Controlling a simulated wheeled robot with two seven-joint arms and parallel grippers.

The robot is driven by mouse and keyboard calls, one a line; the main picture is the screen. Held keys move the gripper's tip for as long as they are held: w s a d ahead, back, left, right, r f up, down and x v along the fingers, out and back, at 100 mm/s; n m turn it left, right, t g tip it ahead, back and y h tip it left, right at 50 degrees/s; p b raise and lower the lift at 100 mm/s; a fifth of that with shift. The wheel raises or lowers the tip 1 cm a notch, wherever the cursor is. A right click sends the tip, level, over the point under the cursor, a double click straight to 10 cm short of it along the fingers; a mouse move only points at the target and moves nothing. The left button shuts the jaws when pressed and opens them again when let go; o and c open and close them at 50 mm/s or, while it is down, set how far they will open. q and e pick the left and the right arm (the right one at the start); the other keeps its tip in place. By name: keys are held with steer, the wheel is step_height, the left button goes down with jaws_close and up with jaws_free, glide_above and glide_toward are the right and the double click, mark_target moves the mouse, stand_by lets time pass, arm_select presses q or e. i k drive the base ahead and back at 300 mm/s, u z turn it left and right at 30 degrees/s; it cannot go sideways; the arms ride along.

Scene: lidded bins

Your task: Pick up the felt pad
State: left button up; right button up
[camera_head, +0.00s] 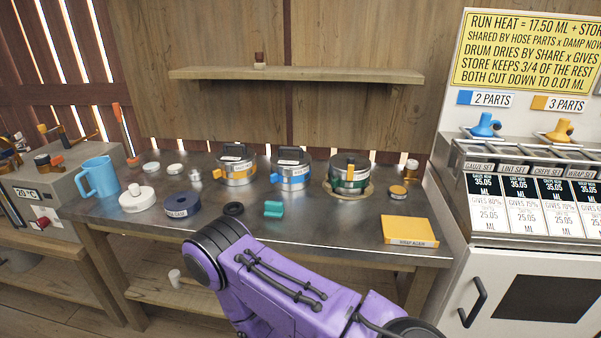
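No object is clearly marked as the felt pad. A round tan mat (366,190) lies under the rightmost lidded bin (349,176) and may be it, but I cannot tell.
The metal table (330,225) holds two more lidded bins, one with yellow (236,168) and one with blue (291,170). A blue mug (100,178), white lidded jar (137,198), navy ring (182,205), black ring (233,209) and teal piece (273,209) also stand there.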

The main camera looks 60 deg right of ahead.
mark_target(273, 209)
steer(key=z, duration=1.55)
